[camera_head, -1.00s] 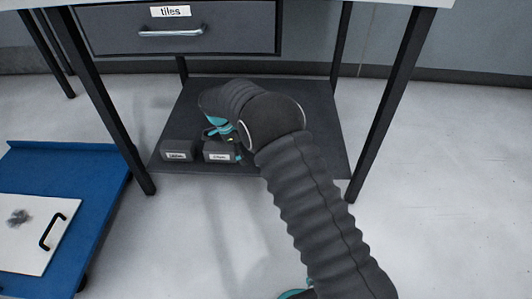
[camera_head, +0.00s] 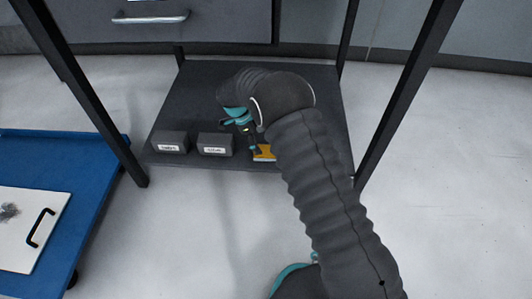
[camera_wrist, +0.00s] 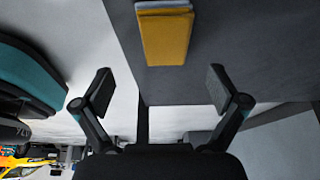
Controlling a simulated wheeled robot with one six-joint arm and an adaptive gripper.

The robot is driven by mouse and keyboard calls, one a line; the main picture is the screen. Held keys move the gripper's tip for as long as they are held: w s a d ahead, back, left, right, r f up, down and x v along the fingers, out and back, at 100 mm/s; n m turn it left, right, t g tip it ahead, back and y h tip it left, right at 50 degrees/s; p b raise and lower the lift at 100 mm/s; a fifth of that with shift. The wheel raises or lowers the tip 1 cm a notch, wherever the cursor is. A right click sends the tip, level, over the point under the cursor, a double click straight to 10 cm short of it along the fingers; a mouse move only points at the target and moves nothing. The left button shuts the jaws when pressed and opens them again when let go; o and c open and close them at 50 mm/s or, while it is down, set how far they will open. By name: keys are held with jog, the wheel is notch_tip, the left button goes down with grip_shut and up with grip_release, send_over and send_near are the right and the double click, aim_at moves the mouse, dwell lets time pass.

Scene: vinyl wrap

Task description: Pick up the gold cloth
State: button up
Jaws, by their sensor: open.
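The gold cloth (camera_wrist: 166,38) lies folded on the dark lower shelf, with a grey-blue folded piece (camera_wrist: 162,5) against its far end in the wrist view. In the head view a small part of the gold cloth (camera_head: 263,151) shows near the shelf's front edge, partly hidden by my arm. My gripper (camera_wrist: 158,88) is open and empty in the wrist view. Its two fingers are apart, and the cloth appears beyond the gap between them, not between the fingertips. In the head view my gripper is mostly hidden behind my wrist.
Two dark labelled boxes (camera_head: 215,144) (camera_head: 170,142) sit left of the cloth on the shelf (camera_head: 195,85). Table legs (camera_head: 405,95) (camera_head: 85,95) flank the shelf, and a drawer (camera_head: 225,20) is above. A blue cart (camera_head: 95,160) stands at the left. The floor at right is clear.

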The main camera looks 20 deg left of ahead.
aim_at(265, 150)
jog(key=shift+a+b+x, duration=0.15)
jog(key=shift+b+x, duration=0.05)
jog(key=shift+x, duration=1.4)
jog(key=shift+a+b+x, duration=0.2)
jog(key=shift+x, duration=1.4)
jog(key=shift+w+f, duration=0.1)
jog(key=shift+w, duration=0.05)
jog(key=shift+c, duration=0.3)
jog(key=c, duration=1)
